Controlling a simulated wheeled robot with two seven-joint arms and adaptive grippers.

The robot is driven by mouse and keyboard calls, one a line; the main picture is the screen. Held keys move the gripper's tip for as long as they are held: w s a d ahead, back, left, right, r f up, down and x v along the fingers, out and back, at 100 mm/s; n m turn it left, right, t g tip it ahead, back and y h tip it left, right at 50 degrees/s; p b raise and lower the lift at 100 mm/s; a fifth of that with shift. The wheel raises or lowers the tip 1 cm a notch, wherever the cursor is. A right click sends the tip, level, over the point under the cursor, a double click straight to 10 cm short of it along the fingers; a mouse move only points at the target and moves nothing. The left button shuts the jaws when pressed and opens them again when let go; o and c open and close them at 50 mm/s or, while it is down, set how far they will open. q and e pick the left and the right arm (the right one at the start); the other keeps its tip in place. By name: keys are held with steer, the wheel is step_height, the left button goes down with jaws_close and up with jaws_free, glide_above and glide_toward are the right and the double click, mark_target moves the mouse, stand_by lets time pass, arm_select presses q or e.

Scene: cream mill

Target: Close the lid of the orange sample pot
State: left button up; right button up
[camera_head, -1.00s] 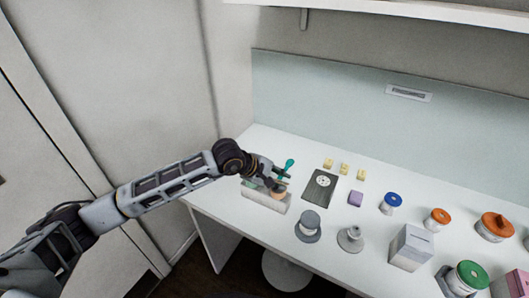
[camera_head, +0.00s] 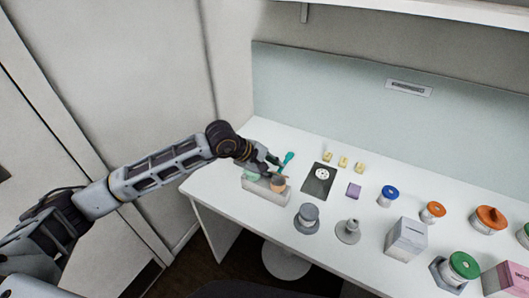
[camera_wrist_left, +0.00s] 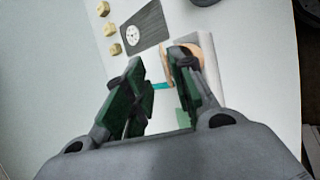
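A light rack (camera_head: 262,195) stands at the left end of the table. It holds an orange-tan sample pot (camera_head: 278,184) at its right end and a pale green one (camera_head: 251,175) at its left. Whether a lid is open on the orange pot is too small to tell. My left gripper (camera_head: 274,168) is just above and behind the rack, close to the orange pot. The orange pot (camera_wrist_left: 206,48) shows there, partly hidden behind the right finger. My right gripper is not in view.
Grey pieces (camera_head: 307,218), a white box (camera_head: 406,240) and orange-lidded jars (camera_head: 490,219) stand beyond.

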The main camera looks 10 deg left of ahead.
arm_select(q)
steer(key=b+v, duration=0.3)
steer(key=v, duration=0.7)
steer(key=shift+s+d+r+n+h+p, duration=0.1)
steer(key=shift+d+r+n+h, duration=0.45)
steer(key=shift+n, duration=0.9)
steer(key=shift+d+r+n+h+p, duration=0.1)
steer(key=shift+d+r+n+h, duration=0.45)
steer(key=shift+n, duration=0.85)
steer(key=shift+s+d+r+n+h+p, duration=0.1)
steer(key=shift+d+r+n+h, duration=0.4)
steer(key=shift+n, duration=0.95)
steer(key=shift+d+f, duration=0.1)
steer(key=shift+g, duration=0.3)
